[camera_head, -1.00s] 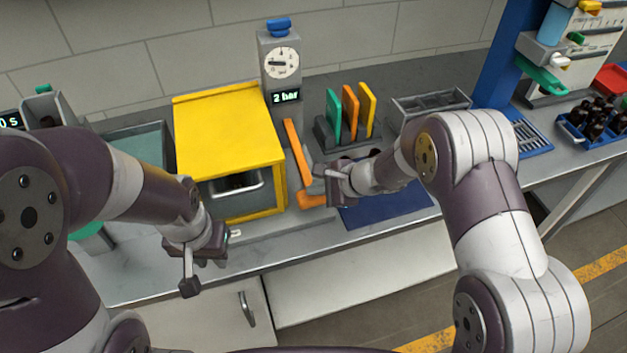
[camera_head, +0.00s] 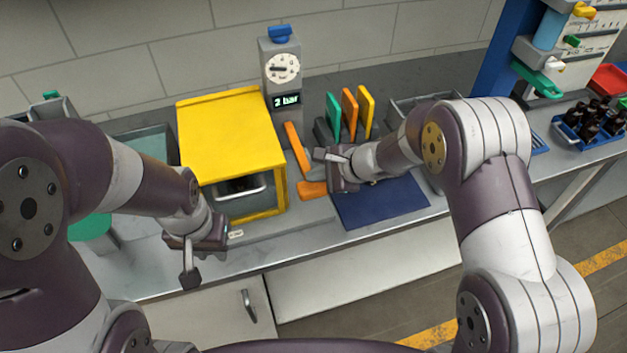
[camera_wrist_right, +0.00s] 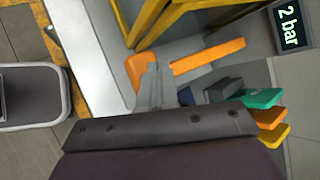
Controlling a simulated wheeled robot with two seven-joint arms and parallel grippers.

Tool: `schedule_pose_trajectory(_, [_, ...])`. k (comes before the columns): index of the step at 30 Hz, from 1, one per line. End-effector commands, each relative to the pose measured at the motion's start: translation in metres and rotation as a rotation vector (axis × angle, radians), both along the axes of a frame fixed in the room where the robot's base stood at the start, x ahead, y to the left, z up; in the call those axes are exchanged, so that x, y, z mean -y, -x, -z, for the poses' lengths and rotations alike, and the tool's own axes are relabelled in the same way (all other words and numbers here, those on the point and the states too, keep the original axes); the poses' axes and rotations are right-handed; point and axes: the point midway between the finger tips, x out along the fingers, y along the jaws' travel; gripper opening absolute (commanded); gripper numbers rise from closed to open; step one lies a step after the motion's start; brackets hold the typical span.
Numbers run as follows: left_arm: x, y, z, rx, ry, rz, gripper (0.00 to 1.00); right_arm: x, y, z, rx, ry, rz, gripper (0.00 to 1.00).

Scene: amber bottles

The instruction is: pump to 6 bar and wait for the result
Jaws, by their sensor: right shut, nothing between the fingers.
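The pressure unit (camera_head: 281,70) stands behind the yellow chamber (camera_head: 228,135), with a round dial and a display (camera_head: 287,101) reading 2 bar. The same display (camera_wrist_right: 290,27) shows in the right wrist view. An orange lever (camera_head: 297,147) runs along the chamber's right side, with an orange end piece (camera_head: 312,189) at the front. My right gripper (camera_head: 322,165) is shut and empty beside the lever; its fingers (camera_wrist_right: 154,85) lie close to the orange end piece in the wrist view, contact unclear. My left gripper (camera_head: 190,272) hangs in front of the chamber; its jaw state is unclear.
Green, orange and yellow plates (camera_head: 350,115) stand in a rack right of the lever. A blue mat (camera_head: 385,205) lies beneath my right forearm. A blue crate of amber bottles (camera_head: 590,140) stands far right. A grey tray is partly hidden behind my right arm.

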Motion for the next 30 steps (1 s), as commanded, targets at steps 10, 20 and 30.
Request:
schedule_pose_trajectory(10, [0.000, 0.000, -0.002, 0.000, 0.000, 0.000, 0.27, 0.000, 0.000, -0.002, 0.000, 0.000, 0.000, 0.00])
schedule_pose_trajectory(20, [0.000, 0.000, -0.022, 0.000, 0.000, 0.000, 0.27, 0.000, 0.000, -0.031, 0.001, 0.000, 0.000, 0.00])
schedule_pose_trajectory(30, [0.000, 0.000, -0.036, 0.000, 0.000, 0.000, 0.27, 0.000, 0.000, -0.053, 0.001, 0.000, -0.001, 0.00])
